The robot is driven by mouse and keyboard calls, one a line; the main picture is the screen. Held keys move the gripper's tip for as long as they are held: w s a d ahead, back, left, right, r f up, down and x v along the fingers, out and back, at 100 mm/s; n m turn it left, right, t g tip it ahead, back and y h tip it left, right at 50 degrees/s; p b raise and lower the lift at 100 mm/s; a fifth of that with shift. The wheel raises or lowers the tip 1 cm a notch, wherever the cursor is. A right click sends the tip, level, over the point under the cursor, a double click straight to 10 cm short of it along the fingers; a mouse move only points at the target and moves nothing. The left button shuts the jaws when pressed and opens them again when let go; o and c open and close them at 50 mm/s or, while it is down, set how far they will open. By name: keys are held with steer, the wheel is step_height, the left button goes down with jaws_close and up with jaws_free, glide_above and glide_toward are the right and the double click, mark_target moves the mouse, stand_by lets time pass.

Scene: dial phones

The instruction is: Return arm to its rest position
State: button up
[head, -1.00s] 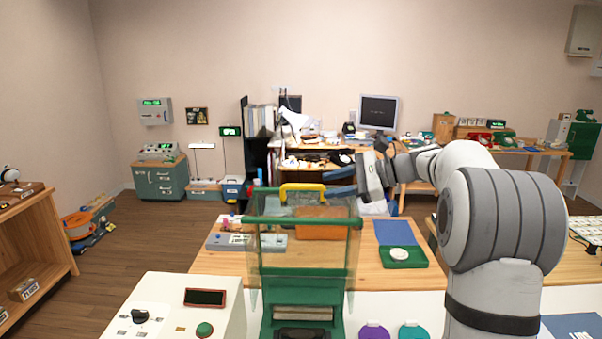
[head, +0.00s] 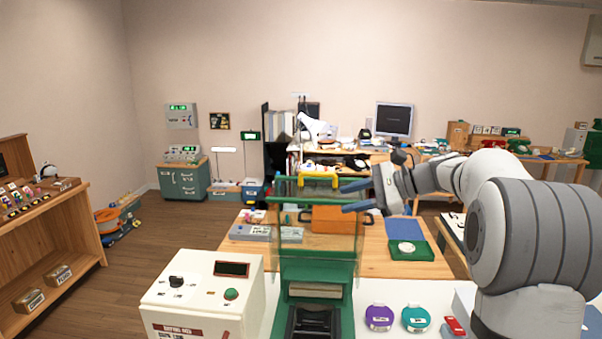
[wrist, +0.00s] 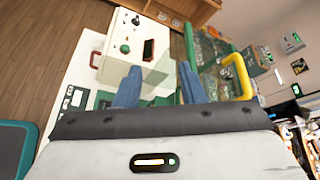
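My gripper (head: 350,197) is at the end of my grey arm, which reaches in from the right in the head view. Its two blue fingers are apart with nothing between them. It is held up just right of the clear-fronted green machine (head: 318,275) with a yellow handle (head: 319,181). In the wrist view, the fingers of the gripper (wrist: 158,88) are spread, and the yellow handle (wrist: 240,72) is close to the right finger.
A white control box (head: 203,293) stands left of the green machine. Purple (head: 379,317) and teal (head: 416,318) round items lie on the white counter. A wooden table (head: 378,262) holds a green tray (head: 422,252). Open floor (head: 172,228) lies to the left.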

steer(key=s+a+f+n+g+h+b, duration=0.1)
steer(key=s+f+n+h+b, duration=0.2)
steer(key=s+f, duration=0.45)
steer(key=s+a+f+n+g+h, duration=0.1)
steer(key=s+f+n+h, duration=0.3)
steer(key=s, duration=0.7)
steer(key=s+d+f+n+h, duration=0.1)
steer(key=s+f+n+h, duration=0.1)
steer(key=s+f, duration=0.1)
steer(key=s+d+f+n+t+h+b, duration=0.1)
steer(key=s+d+f+n+h, duration=0.1)
steer(key=s, duration=0.4)
steer(key=s+d+f+n+h+b, duration=0.1)
steer(key=s+d+f+n, duration=0.1)
steer(key=s+f+n, duration=0.1)
steer(key=shift+s+f+h, duration=0.4)
steer(key=shift+s+f, duration=0.3)
steer(key=shift+s, duration=0.05)
